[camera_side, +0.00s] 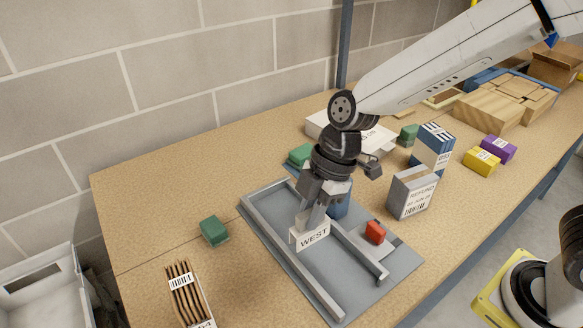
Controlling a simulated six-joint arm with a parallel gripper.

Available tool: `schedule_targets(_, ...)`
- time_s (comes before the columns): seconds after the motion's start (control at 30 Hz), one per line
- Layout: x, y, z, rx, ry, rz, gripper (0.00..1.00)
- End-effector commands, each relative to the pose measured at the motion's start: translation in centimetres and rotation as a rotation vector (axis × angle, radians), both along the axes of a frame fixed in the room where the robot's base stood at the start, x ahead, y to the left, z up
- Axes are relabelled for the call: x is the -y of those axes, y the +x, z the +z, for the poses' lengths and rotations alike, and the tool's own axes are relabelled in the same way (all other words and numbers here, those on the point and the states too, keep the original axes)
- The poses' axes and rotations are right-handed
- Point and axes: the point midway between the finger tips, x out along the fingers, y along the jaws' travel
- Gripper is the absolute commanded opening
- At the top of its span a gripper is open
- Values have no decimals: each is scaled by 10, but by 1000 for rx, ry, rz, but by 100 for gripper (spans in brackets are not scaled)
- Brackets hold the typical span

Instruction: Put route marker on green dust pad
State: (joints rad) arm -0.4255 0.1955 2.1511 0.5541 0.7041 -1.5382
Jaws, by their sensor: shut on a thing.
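A white marker reading "WEST" (310,237), which looks like the route marker, is between the fingers of my gripper (314,217). My gripper points down and is shut on the marker, over the grey railed plate (268,237). I cannot tell whether the marker touches the plate. Several green pieces are in view: a green block (213,231) on the bench left of the plate, a green piece (300,154) behind my wrist, partly hidden, and a small green block (408,134) farther back. I cannot tell which is the dust pad.
A red block (375,232) sits on the plate, right of the marker. A grey "REFUND" box (412,192) and a blue-white box (432,147) stand to the right. A bundle of brown sticks (184,292) lies front left. The bench's left end is mostly clear.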

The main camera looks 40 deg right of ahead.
Motion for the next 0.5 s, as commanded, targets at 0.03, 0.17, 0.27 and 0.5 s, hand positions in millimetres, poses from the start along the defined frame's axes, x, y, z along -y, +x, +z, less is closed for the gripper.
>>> schedule_targets(0.03,6,9,2,1,-2,-42,0)
schedule_targets(0.17,26,35,6,-1,-10,-178,0)
schedule_targets(0.27,47,58,10,-3,-16,-312,0)
schedule_targets(0.5,114,113,23,-3,-21,-672,0)
